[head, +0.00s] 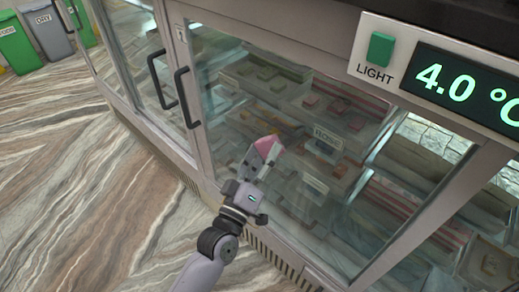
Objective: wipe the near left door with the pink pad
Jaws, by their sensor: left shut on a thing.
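My left gripper (258,165) is shut on the pink pad (268,146), which shows at its tips. The gripper and pad are in front of the glass door (225,75) of the display counter, right of that door's dark handle (186,97). I cannot tell whether the pad touches the glass. The door looks shut, with trays of sweets visible behind it. My right gripper is not in view.
Another glass door with a dark handle (160,80) adjoins on the left. A green LIGHT button (381,48) and a 4.0 °C display (460,85) are at the upper right. Bins (47,30) stand at the far left. The striped floor (80,170) on the left is clear.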

